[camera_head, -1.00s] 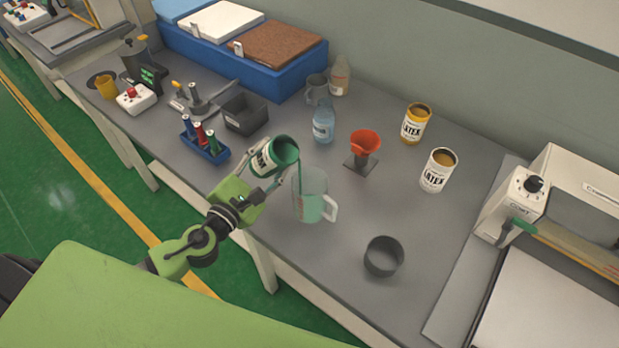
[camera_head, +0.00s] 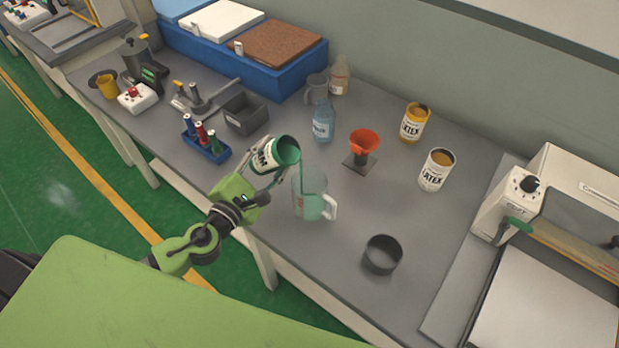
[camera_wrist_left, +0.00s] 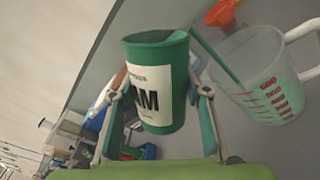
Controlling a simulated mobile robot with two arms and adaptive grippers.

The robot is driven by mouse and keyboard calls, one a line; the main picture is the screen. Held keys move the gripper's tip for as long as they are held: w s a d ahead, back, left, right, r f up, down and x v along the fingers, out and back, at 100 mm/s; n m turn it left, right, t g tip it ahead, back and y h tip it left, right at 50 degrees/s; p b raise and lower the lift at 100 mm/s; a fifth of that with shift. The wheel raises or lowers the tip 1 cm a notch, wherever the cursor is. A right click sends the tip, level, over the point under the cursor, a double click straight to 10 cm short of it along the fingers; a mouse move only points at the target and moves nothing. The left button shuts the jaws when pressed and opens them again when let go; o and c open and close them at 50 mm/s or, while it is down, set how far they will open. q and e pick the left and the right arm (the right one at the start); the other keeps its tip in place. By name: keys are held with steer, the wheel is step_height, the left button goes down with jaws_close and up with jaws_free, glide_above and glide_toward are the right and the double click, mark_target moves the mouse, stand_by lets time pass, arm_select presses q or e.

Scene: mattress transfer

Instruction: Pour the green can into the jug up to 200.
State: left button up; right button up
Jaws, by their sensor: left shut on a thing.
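My left gripper (camera_head: 266,165) is shut on the green can (camera_head: 286,152), which has a white label. The can is tilted to the right, its mouth above the jug. A thin green stream runs from its lip into the clear jug (camera_head: 311,182), which stands upright on the bench with a white handle on the right. Pale green liquid shows in the lower part of the jug. In the left wrist view, the fingers (camera_wrist_left: 160,95) hold the can (camera_wrist_left: 155,80) from both sides. The jug (camera_wrist_left: 262,80) shows red graduations there; I cannot read the liquid level against them. My right gripper is out of view.
Behind the jug stand a blue bottle (camera_head: 323,124) and an orange funnel on a stand (camera_head: 364,143). Two latex cans, yellow (camera_head: 413,124) and white (camera_head: 435,172), are to the right. A dark grey ring-shaped vessel (camera_head: 381,256) is in front. A blue rack (camera_head: 208,155) is left.

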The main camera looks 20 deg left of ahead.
arm_select(q)
steer(key=shift+r, duration=0.15)
steer(key=shift+m, duration=0.5)
stand_by(0.3)
steer(key=shift+a+f+m+p, duration=0.1)
steer(key=shift+f+m+p, duration=0.45)
steer(key=shift+m, duration=0.65)
stand_by(1.4)
steer(key=shift+f+m+y, duration=0.25)
steer(key=shift+m+y, duration=0.05)
steer(key=shift+m, duration=0.4)
stand_by(1.7)
